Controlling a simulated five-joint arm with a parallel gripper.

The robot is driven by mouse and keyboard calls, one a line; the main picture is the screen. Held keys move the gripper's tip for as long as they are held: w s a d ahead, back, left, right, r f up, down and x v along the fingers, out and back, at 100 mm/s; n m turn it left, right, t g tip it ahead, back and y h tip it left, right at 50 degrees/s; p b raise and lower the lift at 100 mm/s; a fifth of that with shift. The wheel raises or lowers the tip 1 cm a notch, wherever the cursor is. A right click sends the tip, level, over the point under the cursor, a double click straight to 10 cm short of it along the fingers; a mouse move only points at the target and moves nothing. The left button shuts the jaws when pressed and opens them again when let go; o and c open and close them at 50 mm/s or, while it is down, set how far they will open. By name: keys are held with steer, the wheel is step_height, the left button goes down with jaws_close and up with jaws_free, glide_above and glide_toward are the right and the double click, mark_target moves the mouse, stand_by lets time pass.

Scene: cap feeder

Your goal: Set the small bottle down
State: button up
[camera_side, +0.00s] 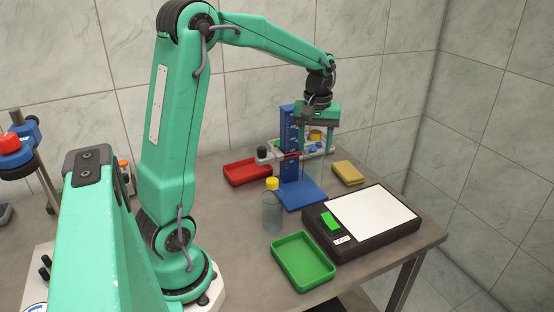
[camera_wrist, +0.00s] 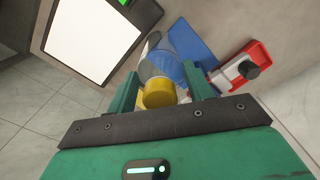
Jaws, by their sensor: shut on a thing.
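My gripper (camera_side: 317,142) points down beside the blue cap feeder (camera_side: 289,150), its fingers shut around a small clear bottle (camera_side: 312,172) with a yellow cap (camera_side: 316,135). In the wrist view the yellow cap (camera_wrist: 160,93) sits between the two fingers (camera_wrist: 161,85), with the clear body (camera_wrist: 160,62) beyond it. The bottle looks upright over or near the feeder's blue base (camera_side: 304,197). I cannot tell whether its bottom touches anything. Another clear bottle (camera_side: 272,212) with a yellow cap stands on the table, left of the base.
A black scale (camera_side: 335,245) with a white plate (camera_side: 370,215) stands at the right. A green tray (camera_side: 303,262) lies at the front, a red tray (camera_side: 247,172) at the back left. A yellow sponge-like block (camera_side: 347,172) lies behind the scale.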

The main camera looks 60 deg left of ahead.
steer(key=a+f, duration=0.4)
steer(key=a, duration=0.3)
steer(key=shift+w, duration=0.2)
steer(key=shift+f, duration=0.1)
steer(key=shift+d+f, duration=0.1)
steer(key=shift+f, duration=1.95)
steer(key=o, duration=1.5)
steer(key=shift+c, duration=0.2)
step_height(320, 180, up, 12)
